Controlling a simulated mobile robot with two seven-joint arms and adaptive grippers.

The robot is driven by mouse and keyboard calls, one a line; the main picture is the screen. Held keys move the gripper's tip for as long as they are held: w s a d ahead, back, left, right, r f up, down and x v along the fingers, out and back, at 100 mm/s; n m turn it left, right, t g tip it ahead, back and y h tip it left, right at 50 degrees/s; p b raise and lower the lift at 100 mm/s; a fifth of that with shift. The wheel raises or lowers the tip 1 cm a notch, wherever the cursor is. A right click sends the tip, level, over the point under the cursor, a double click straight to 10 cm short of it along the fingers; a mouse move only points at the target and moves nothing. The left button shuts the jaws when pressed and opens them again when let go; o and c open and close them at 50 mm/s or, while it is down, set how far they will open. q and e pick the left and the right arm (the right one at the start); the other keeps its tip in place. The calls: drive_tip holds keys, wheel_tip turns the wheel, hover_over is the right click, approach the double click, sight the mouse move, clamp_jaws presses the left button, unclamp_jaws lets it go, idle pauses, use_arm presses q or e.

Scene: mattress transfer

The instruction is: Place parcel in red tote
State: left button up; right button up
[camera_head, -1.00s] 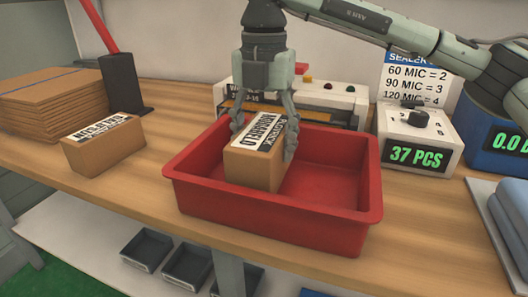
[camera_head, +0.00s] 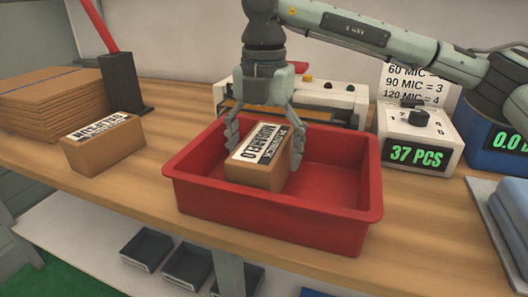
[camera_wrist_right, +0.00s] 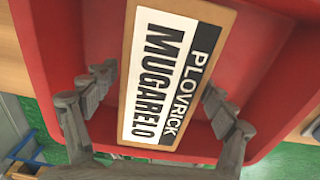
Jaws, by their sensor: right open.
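A brown parcel (camera_head: 255,176) with a black-and-white label sits inside the red tote (camera_head: 270,223), toward its left side. In the right wrist view the parcel's label (camera_wrist_right: 170,75) reads PLOVRICK MUGARELO, with red tote walls (camera_wrist_right: 65,50) around it. My right gripper (camera_head: 265,145) is above the tote, its open fingers on either side of the parcel. In the right wrist view the gripper (camera_wrist_right: 158,110) shows gaps between its fingers and the parcel. My left gripper is not in view.
Another labelled brown box (camera_head: 104,148) stands on the wooden bench left of the tote. Flat cardboard (camera_head: 50,105) is stacked behind it. A sealer machine (camera_head: 335,102) is behind the tote, and a counter showing 37 PCS (camera_head: 418,140) is to its right.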

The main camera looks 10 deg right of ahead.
drive_tip(key=shift+r, duration=0.1)
wheel_tip(320, 180, up, 12)
idle(0.5)
